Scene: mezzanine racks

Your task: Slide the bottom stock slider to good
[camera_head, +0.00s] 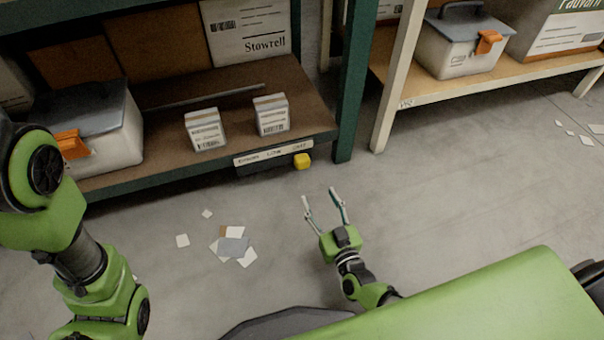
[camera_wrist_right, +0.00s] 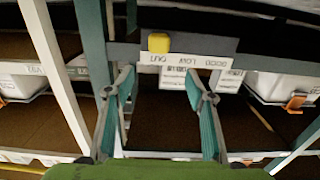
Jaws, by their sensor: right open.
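The stock slider is a yellow block (camera_head: 302,161) at the right end of a dark rail under the front edge of the bottom shelf. A pale label strip (camera_head: 272,153) runs above the rail. In the right wrist view the strip (camera_wrist_right: 187,60) appears upside down and reads GOOD, LOW, OUT; the yellow block (camera_wrist_right: 159,42) is at the OUT end. My right gripper (camera_head: 322,194) is open and empty, low over the floor in front of the block and apart from it. Its two fingers (camera_wrist_right: 161,76) also show in the wrist view. My left gripper is out of view.
The green-framed shelf (camera_head: 235,105) holds two small white boxes (camera_head: 206,130) (camera_head: 271,114) and a lidded bin (camera_head: 100,125). A green post (camera_head: 352,100) stands right of the block. Paper scraps (camera_head: 233,246) lie on the floor, which is otherwise clear here.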

